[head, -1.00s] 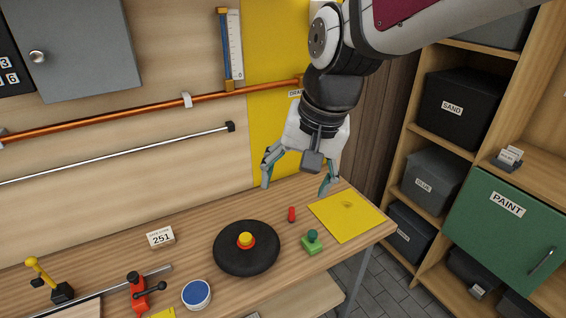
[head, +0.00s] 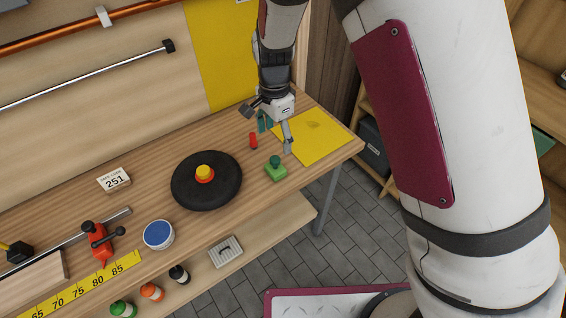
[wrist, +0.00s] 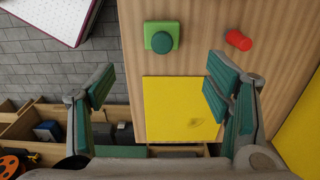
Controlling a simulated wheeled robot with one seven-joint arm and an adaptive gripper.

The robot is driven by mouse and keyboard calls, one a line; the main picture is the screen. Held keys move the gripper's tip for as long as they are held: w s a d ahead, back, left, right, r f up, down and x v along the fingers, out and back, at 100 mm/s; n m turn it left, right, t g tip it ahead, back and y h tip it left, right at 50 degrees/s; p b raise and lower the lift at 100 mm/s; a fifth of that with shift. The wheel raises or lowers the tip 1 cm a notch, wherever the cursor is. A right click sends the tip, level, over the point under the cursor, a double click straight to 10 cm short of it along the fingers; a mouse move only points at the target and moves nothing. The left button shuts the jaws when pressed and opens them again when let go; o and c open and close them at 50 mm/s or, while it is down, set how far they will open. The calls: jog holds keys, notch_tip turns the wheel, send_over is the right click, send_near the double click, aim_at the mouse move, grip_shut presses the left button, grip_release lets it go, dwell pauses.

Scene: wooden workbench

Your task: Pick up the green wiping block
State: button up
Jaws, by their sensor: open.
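The green wiping block (head: 276,172) sits on the wooden workbench near its front right edge. It has a light green base and a dark green round knob on top. In the wrist view the block (wrist: 162,37) lies at the top centre, ahead of and between the fingers. My gripper (head: 276,137) is open and empty, above the bench, over the left part of the yellow sheet and behind the block. In the wrist view my gripper (wrist: 158,95) shows both green-padded fingers spread wide, apart from the block.
The yellow sheet (head: 325,140) lies at the bench's right end. A black disc (head: 190,192) with a red and yellow knob is to the left. The yellow wall panel (head: 215,50) is behind.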

aim_at(275, 159)
notch_tip(275, 159, down, 6)
jog(key=shift+f, duration=0.1)
jog(key=shift+a+f+p, duration=0.15)
jog(key=shift+f+p, duration=0.1)
jog(key=shift+f, duration=1.35)
jog(key=shift+a+f+p, duration=0.1)
jog(key=shift+f+p, duration=0.15)
jog(key=shift+f, duration=1.35)
jog(key=shift+c, duration=0.3)
jog(key=c, duration=1.3)
jog(key=shift+r, duration=0.1)
